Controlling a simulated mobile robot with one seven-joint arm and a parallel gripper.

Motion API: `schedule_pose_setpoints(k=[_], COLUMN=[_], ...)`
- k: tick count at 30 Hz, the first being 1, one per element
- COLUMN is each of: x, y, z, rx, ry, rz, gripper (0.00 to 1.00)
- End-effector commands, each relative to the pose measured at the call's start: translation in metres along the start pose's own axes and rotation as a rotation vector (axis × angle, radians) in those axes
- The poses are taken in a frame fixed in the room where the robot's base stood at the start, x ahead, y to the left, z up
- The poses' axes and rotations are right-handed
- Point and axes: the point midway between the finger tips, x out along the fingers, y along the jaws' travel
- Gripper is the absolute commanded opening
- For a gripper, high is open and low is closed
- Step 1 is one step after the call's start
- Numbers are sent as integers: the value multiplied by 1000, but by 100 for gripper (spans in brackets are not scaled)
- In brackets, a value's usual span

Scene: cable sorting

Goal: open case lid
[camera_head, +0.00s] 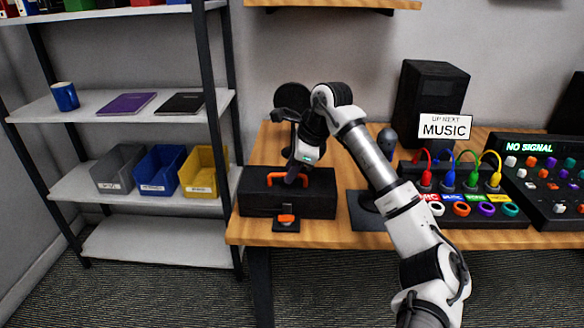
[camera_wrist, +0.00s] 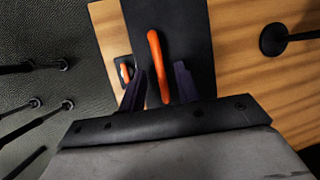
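The black case (camera_head: 262,204) sits shut at the left end of the wooden table, and its dark top also shows in the wrist view (camera_wrist: 192,30). An orange handle (camera_head: 275,176) is on the case; in the wrist view the orange handle (camera_wrist: 155,52) runs up and down the picture. My gripper (camera_head: 297,178) is over the case, pointing down at the handle. In the wrist view my gripper (camera_wrist: 160,84) is open, with one dark finger on each side of the handle's near end. A gap shows on both sides, so the fingers do not grip it.
A small black block with an orange top (camera_head: 286,218) stands at the table's front edge before the case. A mixer with coloured cables (camera_head: 465,205), a speaker (camera_head: 430,100) and a sign (camera_head: 445,126) stand right. A shelf with bins (camera_head: 160,170) is left.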

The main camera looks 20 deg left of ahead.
Motion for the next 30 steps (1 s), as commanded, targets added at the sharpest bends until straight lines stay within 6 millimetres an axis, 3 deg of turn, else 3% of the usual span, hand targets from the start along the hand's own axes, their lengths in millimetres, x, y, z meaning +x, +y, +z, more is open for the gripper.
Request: schedule_pose_setpoints(k=[8,16,30], x=[1,1,-2], y=[0,0,-4], z=[0,0,2], rx=[-1,-1,0], ry=[0,-1,0], rz=[0,0,-1], gripper=[33,0,0])
